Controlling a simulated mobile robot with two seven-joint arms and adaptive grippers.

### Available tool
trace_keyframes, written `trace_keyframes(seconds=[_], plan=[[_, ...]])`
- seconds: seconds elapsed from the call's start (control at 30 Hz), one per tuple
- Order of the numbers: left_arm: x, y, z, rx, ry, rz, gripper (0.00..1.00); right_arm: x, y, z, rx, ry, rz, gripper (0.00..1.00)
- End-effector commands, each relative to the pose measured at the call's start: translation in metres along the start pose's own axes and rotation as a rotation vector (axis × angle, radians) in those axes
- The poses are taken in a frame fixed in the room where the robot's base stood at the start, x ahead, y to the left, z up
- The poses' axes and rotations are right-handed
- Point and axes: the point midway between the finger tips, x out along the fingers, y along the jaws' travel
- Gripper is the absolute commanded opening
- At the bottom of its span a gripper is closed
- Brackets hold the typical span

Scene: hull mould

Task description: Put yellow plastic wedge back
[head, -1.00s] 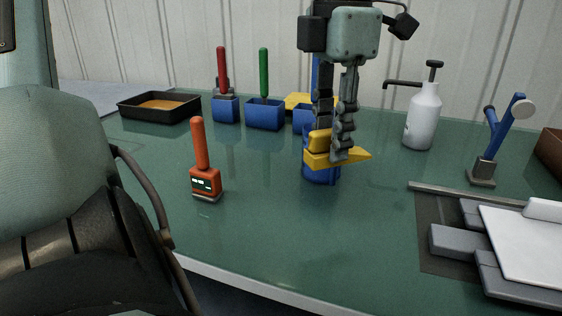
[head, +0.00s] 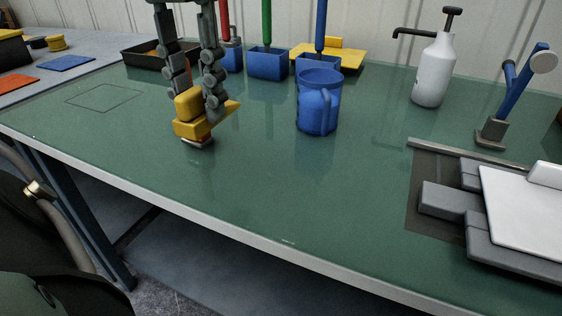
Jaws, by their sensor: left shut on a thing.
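My left gripper (head: 199,104) points down over the left part of the green table and is shut on the yellow plastic wedge (head: 190,126). The wedge's thin tip points to the right. The orange device seen earlier is mostly hidden behind the wedge and fingers; only its base edge (head: 198,143) shows below. I cannot tell whether the wedge touches it. A thin dark outline (head: 104,97) is marked on the bare table left of the gripper. My right gripper is not in view.
A blue jug (head: 318,103) stands right of the gripper. Blue boxes (head: 268,63) with handled tools, a yellow piece (head: 345,54) and a black tray (head: 140,53) line the back. A white pump bottle (head: 430,75) and grey blocks (head: 448,200) are at right. The table's front middle is clear.

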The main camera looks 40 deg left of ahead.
Motion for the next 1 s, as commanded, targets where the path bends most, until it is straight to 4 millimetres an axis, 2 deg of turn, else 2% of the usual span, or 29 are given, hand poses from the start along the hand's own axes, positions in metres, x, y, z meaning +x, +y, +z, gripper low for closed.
trace_keyframes(seconds=[0.3, 0.5, 0.67, 0.83, 1.0], plan=[[0.039, -0.053, 0.033, 0.003, 0.007, 0.006, 0.00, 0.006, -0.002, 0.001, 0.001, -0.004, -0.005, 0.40], [0.056, -0.078, 0.050, 0.003, 0.003, 0.004, 0.00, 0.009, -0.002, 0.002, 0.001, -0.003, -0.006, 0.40], [0.064, -0.084, 0.053, 0.003, 0.003, 0.001, 0.00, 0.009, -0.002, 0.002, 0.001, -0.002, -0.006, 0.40], [0.089, -0.084, 0.052, 0.005, 0.004, 0.000, 0.00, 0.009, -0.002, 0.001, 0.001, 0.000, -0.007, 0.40], [0.100, -0.084, 0.052, 0.003, 0.001, -0.001, 0.00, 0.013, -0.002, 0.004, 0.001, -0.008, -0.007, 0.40]])
